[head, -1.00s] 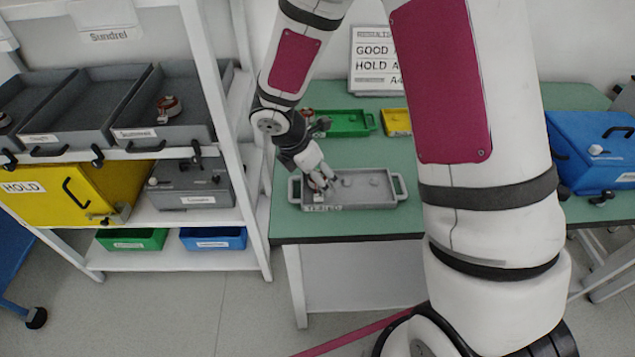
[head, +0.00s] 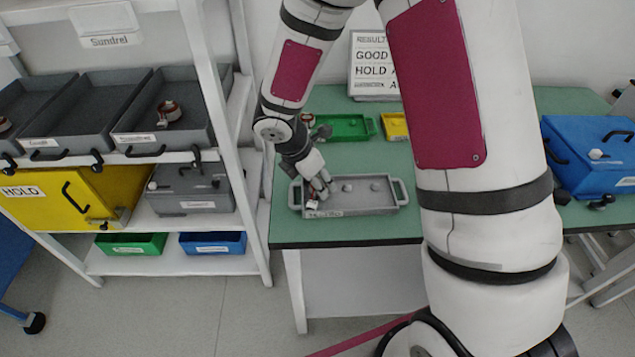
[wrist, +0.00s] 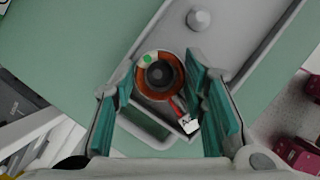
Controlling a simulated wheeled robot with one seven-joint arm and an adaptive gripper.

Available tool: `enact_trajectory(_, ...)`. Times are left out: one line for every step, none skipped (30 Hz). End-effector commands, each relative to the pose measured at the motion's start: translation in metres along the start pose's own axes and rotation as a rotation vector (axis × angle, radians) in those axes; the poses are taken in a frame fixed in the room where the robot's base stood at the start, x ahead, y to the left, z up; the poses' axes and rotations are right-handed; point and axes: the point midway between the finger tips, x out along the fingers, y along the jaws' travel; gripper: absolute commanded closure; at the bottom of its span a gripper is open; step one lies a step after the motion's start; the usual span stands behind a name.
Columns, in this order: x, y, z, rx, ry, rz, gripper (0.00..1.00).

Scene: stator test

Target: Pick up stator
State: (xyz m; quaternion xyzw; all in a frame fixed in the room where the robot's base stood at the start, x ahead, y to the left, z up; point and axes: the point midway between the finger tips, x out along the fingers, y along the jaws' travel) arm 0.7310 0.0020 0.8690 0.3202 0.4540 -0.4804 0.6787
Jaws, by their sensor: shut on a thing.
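The stator (wrist: 159,76) shows in the wrist view as a copper-coloured ring with a dark centre, a green dot on its rim, and a red lead with a white tag (wrist: 187,123) marked with an A. My gripper (wrist: 160,82) has its green-padded fingers on either side of the stator and is shut on it. The stator is at the left end of the grey tray (head: 365,211); I cannot tell whether it touches the tray floor. In the head view my gripper (head: 318,190) reaches down into that tray and largely hides the stator.
The tray, with small round posts (wrist: 199,19), sits on the green table (head: 300,234). Behind it are a green bin (head: 345,127), a yellow bin (head: 396,125) and a results sign (head: 372,68). A blue case (head: 590,160) stands at right. Shelves with grey bins (head: 100,110) stand at left.

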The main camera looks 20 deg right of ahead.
Motion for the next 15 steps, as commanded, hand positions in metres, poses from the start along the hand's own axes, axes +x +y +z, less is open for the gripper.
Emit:
enact_trajectory(-0.002, 0.0, 0.001, 0.001, -0.001, 0.002, 0.93)
enact_trajectory(-0.004, 0.001, 0.002, 0.001, -0.001, 0.002, 0.93)
enact_trajectory(-0.006, 0.001, 0.003, 0.001, -0.001, 0.003, 0.93)
enact_trajectory(-0.009, 0.001, 0.004, 0.001, -0.001, 0.003, 0.93)
enact_trajectory(-0.012, 0.001, 0.005, 0.002, 0.0, 0.004, 0.93)
enact_trajectory(-0.016, 0.001, 0.006, 0.003, 0.0, 0.005, 0.93)
enact_trajectory(-0.019, 0.001, 0.008, 0.002, -0.001, 0.005, 0.93)
enact_trajectory(-0.023, 0.001, 0.01, 0.003, -0.001, 0.004, 0.93)
enact_trajectory(-0.028, 0.001, 0.012, 0.004, -0.001, 0.005, 0.93)
enact_trajectory(-0.033, 0.001, 0.014, 0.004, -0.001, 0.006, 0.93)
enact_trajectory(-0.035, -0.002, 0.015, 0.004, -0.001, 0.003, 0.93)
enact_trajectory(-0.034, -0.012, 0.015, 0.001, -0.002, -0.001, 0.93)
enact_trajectory(-0.034, -0.019, 0.016, 0.0, -0.002, 0.0, 0.93)
enact_trajectory(-0.034, -0.025, 0.016, -0.001, -0.001, 0.001, 0.93)
enact_trajectory(-0.035, -0.034, 0.017, 0.001, -0.002, 0.001, 0.93)
